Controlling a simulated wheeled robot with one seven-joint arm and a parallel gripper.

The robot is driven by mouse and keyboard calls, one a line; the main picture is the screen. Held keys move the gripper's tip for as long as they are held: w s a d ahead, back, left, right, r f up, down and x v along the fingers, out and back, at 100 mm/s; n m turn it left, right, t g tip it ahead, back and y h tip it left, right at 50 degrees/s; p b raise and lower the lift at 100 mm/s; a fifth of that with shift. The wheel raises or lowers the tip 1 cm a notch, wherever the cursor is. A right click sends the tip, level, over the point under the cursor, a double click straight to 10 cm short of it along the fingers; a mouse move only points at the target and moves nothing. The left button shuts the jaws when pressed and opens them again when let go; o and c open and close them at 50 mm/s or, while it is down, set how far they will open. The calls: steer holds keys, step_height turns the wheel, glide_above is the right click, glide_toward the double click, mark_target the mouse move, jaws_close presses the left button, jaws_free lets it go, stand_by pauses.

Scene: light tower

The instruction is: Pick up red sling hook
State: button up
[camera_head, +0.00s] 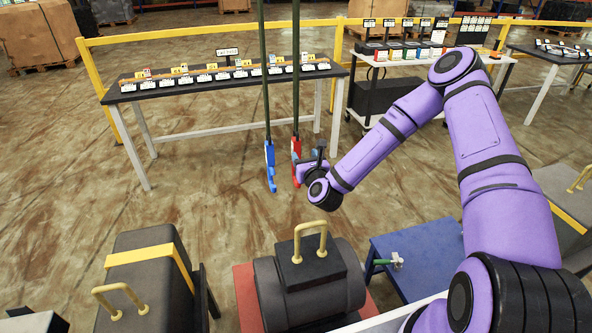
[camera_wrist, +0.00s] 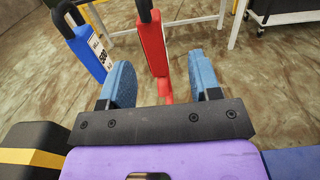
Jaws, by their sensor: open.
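The red sling hook (camera_head: 297,160) hangs from a dark green sling in the head view, beside my gripper (camera_head: 304,166). In the wrist view the red hook (camera_wrist: 153,45) hangs upright just ahead of my gripper (camera_wrist: 160,82), its lower end in line with the gap between the two blue fingers. The fingers are apart and the gap looks empty of any grip; I cannot tell exactly how deep the hook sits between them. A blue sling hook (camera_head: 269,166) hangs to the left on its own sling; in the wrist view the blue hook (camera_wrist: 87,48) carries a white label.
A dark cylindrical load with a yellow handle (camera_head: 310,240) stands below my arm on a red base. A dark block with a yellow strap (camera_head: 145,275) is at left, a blue table (camera_head: 415,250) at right. A long table (camera_head: 180,91) with labelled items stands behind the hooks.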

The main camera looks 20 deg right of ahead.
mark_target(297, 148)
steer(key=shift+w+a, duration=0.25)
steer(key=shift+w, duration=1.6)
steer(key=shift+w+a, duration=0.2)
steer(key=shift+w, duration=1.65)
jaws_close()
steer(key=shift+r, duration=0.1)
